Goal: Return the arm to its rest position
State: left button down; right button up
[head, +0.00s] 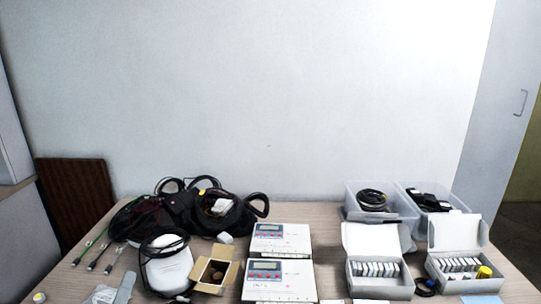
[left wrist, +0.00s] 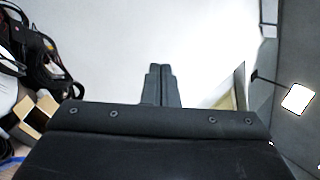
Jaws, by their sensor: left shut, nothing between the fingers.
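My left gripper (left wrist: 161,85) shows in the left wrist view, with its two dark fingers together and nothing between them. Behind the fingers is a pale, plain surface, and they touch no object that I can see. The dark gripper body fills the lower middle of that view. I cannot make out either gripper in the head view, and my right gripper shows in no view.
The wooden table (head: 325,240) holds a black bag (head: 150,215), a white device (head: 167,265), an open cardboard box (head: 214,270), two white meters (head: 278,279), open grey boxes (head: 378,270) and clear bins (head: 403,218). Green-tipped cables (head: 97,250) lie at left. The wall behind is bare.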

pick_arm(q)
jog(key=s+a+f+n+g+y, duration=0.3)
jog(key=a+f+n+g+y, duration=0.25)
jog(key=f+n, duration=0.4)
jog(key=s+a+f+n+g+y, duration=0.4)
jog(key=a+f+n+g+y, duration=0.15)
jog(key=n, duration=0.65)
jog(key=s+d+f+n+g+h, duration=0.3)
jog(key=s+f+g, duration=0.2)
jog(key=s+f, duration=0.2)
jog(key=s+d+f+n+g+h, duration=0.3)
jog(key=s+f+g, duration=0.1)
jog(key=s+f, duration=0.3)
notch_tip(320, 180, down, 24)
jog(key=a+f+g, duration=0.1)
jog(key=a, duration=0.1)
jog(key=s+d+f+g, duration=0.1)
jog(key=s+f, duration=1.3)
jog(key=s, duration=0.1)
jog(key=shift+s+f+g+h, duration=0.15)
jog(key=shift+s+g+h, duration=0.1)
jog(key=shift+g+h, duration=0.05)
